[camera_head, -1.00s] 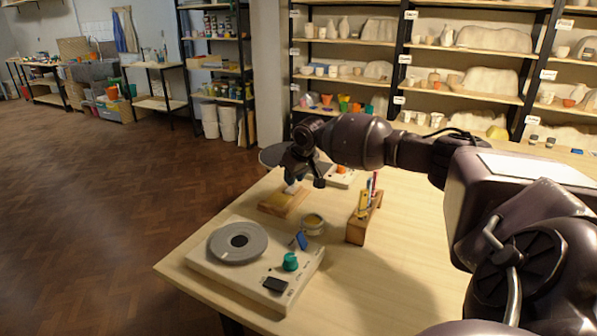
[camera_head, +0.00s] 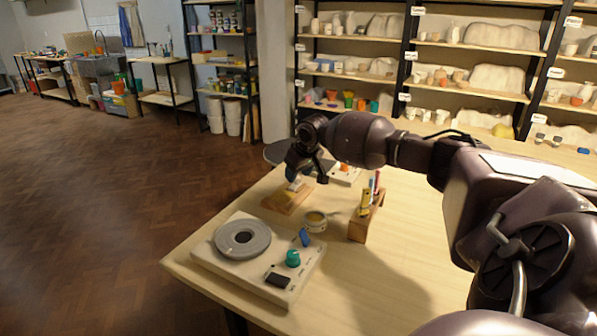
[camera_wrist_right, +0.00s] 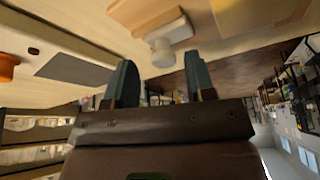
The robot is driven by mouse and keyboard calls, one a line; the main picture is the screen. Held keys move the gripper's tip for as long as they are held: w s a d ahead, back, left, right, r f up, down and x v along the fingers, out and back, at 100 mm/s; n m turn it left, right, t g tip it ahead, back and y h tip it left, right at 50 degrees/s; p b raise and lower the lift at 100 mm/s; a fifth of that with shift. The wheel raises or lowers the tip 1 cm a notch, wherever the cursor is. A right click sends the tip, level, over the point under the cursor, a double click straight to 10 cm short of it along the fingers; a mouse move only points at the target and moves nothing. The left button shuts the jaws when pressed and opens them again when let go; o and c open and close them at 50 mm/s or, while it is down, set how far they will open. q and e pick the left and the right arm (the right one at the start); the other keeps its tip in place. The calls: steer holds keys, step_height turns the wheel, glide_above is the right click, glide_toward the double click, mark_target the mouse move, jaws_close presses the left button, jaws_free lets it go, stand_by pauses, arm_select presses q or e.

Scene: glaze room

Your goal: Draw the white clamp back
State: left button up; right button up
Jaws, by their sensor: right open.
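The white clamp (camera_wrist_right: 163,52) appears as a small white round-ended piece against a wooden block (camera_wrist_right: 160,28) in the right wrist view. In the head view the wooden block (camera_head: 282,200) lies on the table, and the white piece (camera_head: 295,187) shows small at its top, partly hidden by my gripper. My right gripper (camera_head: 292,175) is above the block. Its two dark teal fingers (camera_wrist_right: 158,82) are apart with nothing between them, and the white piece lies just beyond their tips. I cannot tell whether they touch it. My left gripper is in neither view.
A grey-disc turntable unit (camera_head: 210,256) with a green knob stands at the table's front left. A small round tin (camera_head: 316,222) and a wooden tool holder (camera_head: 358,229) stand right of the block. The table's right front is clear. Shelves (camera_head: 470,46) stand behind.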

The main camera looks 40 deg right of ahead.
steer(key=p+v, duration=0.2)
steer(key=v, duration=0.9)
steer(key=shift+w+d, duration=0.1)
stand_by(0.4)
